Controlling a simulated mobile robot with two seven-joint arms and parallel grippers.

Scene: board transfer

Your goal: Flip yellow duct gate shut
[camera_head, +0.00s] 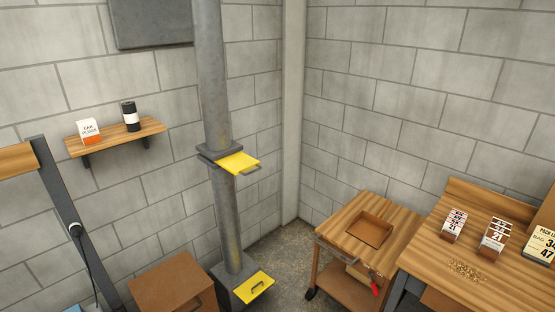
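A yellow duct gate (238,163) sticks out to the right from a dark flange (208,153) partway up the grey vertical duct (215,90). It is a flat plate with a grey handle (252,170) on its outer end. A second yellow plate (252,287) with a dark handle lies on the grey box at the foot of the duct. Neither of my grippers is in the view.
A wall shelf (115,138) at left holds an ear plugs box (89,132) and a dark can (130,116). A brown box (172,284) stands left of the duct's foot. A wooden cart (345,238) and a workbench (440,262) stand at right. Floor shows between duct and cart.

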